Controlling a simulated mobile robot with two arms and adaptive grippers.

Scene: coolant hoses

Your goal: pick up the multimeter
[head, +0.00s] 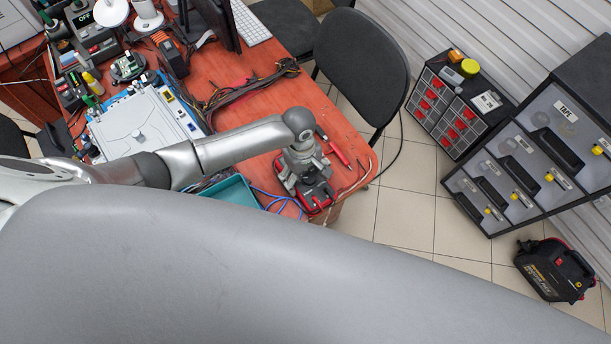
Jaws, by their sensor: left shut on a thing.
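The multimeter (319,198), a dark body with red edges, is at the right front corner of the red worktable (258,69). My left gripper (307,180) reaches over it from above and is shut on it. The gripper hides much of the multimeter's upper part. I cannot tell whether the multimeter touches the table or is slightly raised. My right gripper is not in view.
A teal tray (232,193) and blue cable (283,196) lie left of the multimeter. Red-handled tools (335,147) lie just behind it. A black chair (362,62) stands at the table's right side. Drawer cabinets (540,145) stand farther right, with clear tiled floor between.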

